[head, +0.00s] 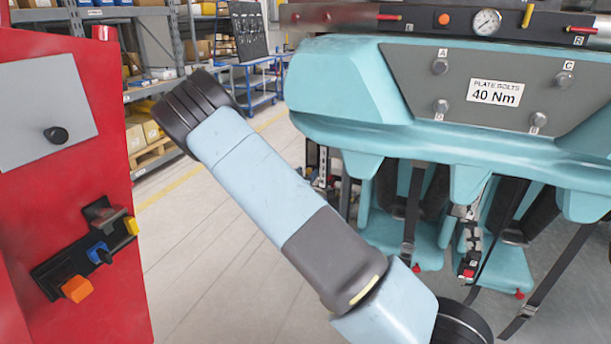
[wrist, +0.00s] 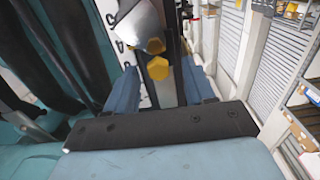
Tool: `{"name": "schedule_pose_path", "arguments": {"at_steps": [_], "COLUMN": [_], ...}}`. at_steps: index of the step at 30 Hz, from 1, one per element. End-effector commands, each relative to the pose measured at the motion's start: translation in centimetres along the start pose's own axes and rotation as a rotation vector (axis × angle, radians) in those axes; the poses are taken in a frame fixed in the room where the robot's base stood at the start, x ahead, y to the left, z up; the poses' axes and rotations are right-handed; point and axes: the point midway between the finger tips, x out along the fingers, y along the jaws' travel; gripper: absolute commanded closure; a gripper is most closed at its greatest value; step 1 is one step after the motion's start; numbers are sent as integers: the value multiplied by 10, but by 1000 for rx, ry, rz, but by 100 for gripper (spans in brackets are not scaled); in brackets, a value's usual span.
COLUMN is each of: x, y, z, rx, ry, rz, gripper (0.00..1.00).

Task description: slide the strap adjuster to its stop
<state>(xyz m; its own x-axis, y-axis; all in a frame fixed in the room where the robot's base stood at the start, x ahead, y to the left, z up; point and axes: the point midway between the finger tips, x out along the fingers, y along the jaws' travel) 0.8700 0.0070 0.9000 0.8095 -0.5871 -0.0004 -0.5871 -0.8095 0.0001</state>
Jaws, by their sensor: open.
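My gripper (wrist: 160,78) shows in the wrist view, with its two blue fingers apart. A dark upright strip, a yellow hexagonal piece (wrist: 157,68) and a grey rounded part (wrist: 140,22) show between and beyond the fingers. I see no contact with them. A white marked strip (wrist: 122,45) stands just left of them. In the head view, black straps (head: 412,205) hang at the teal seats, with a metal buckle (head: 529,310) on the lower right one. I cannot tell which piece is the strap adjuster. My gripper is out of the head view.
The teal seat unit (head: 345,75) with its bolt plate fills the right. A red cabinet (head: 70,180) with coloured switches stands at the left. Shelving (head: 155,40) and a blue cart (head: 255,80) are behind. Grey floor (head: 190,260) is clear between cabinet and seats.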

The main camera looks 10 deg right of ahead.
Motion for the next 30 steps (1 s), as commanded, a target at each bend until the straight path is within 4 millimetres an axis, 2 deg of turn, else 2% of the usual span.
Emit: {"name": "schedule_pose_path", "arguments": {"at_steps": [4,7,21,24,30], "x": [-8,-22,-111,-124,-136], "y": [0,-1,-1,-2,-1], "z": [0,1,1,2,1], "rx": [1,0,0,-1,0], "ry": [-1,-2,-2,-1,-1], "rz": [0,-2,-2,-3,-1], "gripper": [46,46,46,46,46]}}
